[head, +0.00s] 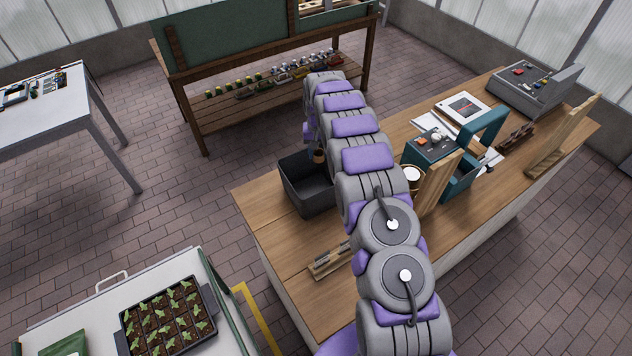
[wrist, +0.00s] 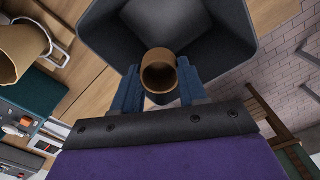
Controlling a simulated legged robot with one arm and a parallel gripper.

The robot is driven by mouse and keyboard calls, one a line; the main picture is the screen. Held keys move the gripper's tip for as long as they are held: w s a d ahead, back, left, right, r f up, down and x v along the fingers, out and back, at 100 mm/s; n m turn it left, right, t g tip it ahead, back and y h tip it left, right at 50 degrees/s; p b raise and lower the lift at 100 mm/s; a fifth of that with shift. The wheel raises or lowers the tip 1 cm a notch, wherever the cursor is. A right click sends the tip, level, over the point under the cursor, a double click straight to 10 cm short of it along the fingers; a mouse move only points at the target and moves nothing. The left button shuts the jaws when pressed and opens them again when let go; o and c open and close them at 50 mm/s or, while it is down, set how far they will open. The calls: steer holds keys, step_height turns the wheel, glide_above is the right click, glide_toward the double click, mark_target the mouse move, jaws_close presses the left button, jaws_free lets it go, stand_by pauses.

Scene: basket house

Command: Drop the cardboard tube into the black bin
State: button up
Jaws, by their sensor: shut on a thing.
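The black bin (head: 305,188) stands on the wooden bench near its left end, with its open top facing up. In the wrist view the bin (wrist: 227,50) fills the upper middle. The brown cardboard tube (wrist: 159,74) is between the blue fingers of my gripper (wrist: 158,86), which is shut on it. The tube is seen end-on, in front of the bin's opening. In the head view the tube (head: 319,156) shows at the bin's far right rim, and my arm hides most of the gripper. I cannot tell how far the tube reaches into the bin.
A small wooden rack (head: 330,262) lies at the bench's front. A planter shelf (head: 265,95) stands behind.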

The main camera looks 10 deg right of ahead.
steer(key=f, duration=0.4)
steer(key=shift+a, duration=0.3)
steer(key=shift+f, duration=0.35)
steer(key=o, duration=1.1)
steer(key=shift+d, duration=0.15)
step_height(320, 180, up, 17)
steer(key=b, duration=0.2)
steer(key=shift+w+r, duration=0.15)
